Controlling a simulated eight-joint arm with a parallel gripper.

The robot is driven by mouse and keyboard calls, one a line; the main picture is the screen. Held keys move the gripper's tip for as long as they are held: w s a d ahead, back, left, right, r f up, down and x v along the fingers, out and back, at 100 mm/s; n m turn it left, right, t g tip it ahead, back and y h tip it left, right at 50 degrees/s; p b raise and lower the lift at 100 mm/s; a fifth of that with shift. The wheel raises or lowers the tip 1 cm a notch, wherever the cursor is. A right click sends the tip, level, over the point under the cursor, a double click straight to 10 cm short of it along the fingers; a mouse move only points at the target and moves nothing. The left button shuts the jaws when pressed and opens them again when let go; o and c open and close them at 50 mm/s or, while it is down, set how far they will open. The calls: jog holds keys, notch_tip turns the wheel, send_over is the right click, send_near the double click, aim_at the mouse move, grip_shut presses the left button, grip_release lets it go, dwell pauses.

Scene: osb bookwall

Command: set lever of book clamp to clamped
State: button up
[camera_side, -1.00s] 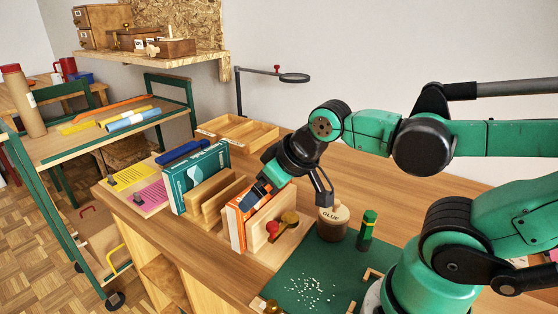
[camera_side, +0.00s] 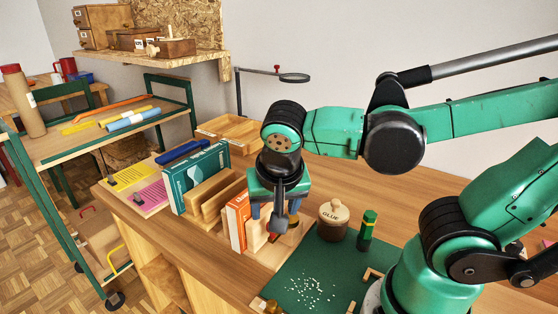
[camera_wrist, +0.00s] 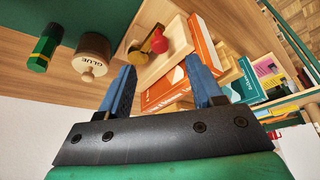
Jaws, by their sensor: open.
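The book clamp is a pale wooden block (camera_wrist: 170,62) beside an orange book (camera_side: 238,218). In the wrist view a red knob (camera_wrist: 159,43) and a round brass-brown piece (camera_wrist: 135,52) show on its face. I cannot tell from these which way the lever is set. My gripper (camera_side: 272,214) is open, pointing down over the clamp, and hides much of it in the side view. In the wrist view the clamp's knob lies beyond the gap between my blue fingers (camera_wrist: 160,76). The fingers look apart from the knob. The orange book also shows in the wrist view (camera_wrist: 204,44).
A glue pot (camera_side: 333,219) and a green bottle (camera_side: 367,229) stand right of the clamp. A teal book (camera_side: 196,178) and a wooden rack (camera_side: 215,200) stand to its left. A green mat (camera_side: 330,262) lies in front. Bench surface behind the glue pot is clear.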

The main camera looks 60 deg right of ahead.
jog(key=shift+x, duration=2.7)
grip_shut()
